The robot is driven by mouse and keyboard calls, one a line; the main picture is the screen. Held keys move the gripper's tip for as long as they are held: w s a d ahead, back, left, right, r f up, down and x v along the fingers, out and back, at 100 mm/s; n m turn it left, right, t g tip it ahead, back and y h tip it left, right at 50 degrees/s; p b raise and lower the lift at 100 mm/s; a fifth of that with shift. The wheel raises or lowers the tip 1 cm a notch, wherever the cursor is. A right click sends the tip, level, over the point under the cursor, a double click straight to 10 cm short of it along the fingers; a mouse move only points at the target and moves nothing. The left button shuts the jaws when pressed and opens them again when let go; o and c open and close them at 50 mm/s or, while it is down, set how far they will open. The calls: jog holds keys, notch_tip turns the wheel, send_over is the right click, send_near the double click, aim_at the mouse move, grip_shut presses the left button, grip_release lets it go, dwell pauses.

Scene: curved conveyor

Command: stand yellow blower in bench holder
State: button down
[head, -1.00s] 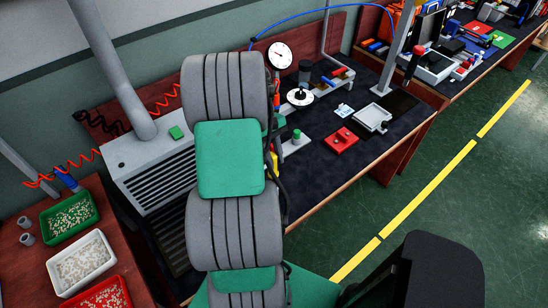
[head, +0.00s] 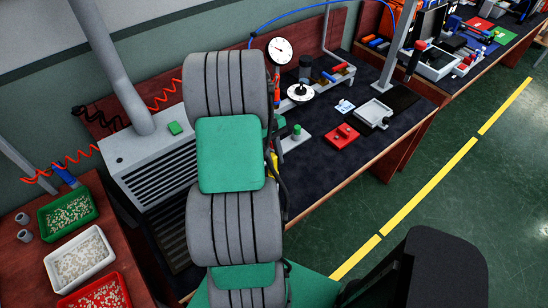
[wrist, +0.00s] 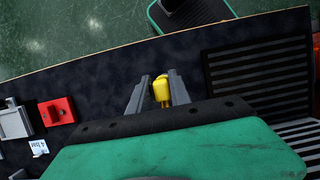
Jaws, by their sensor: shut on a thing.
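The yellow blower (wrist: 162,90) sits between the two grey fingers of my gripper (wrist: 158,93) in the wrist view, above the dark bench mat. My gripper is shut on it. Only a short part of the blower shows; the green pad hides the rest. In the head view a small yellow patch (head: 274,163) shows beside my arm, which hides my gripper. A grey rack (head: 335,84) with coloured handles stands at the back of the bench. I cannot tell whether it is the bench holder.
A red block (head: 342,136), a grey tray (head: 374,113) and a small grey stand with a green knob (head: 297,131) are on the bench. A slatted vent box (head: 160,165) is at left. The mat's front strip looks clear. Parts bins (head: 80,254) stand at lower left.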

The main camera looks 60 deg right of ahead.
aim_at(276, 174)
jog(key=shift+f+b, duration=1.1)
jog(key=shift+f, duration=1.05)
jog(key=c, duration=1.1)
grip_release()
jog(key=v, duration=0.8)
jog(key=shift+s+f, duration=0.1)
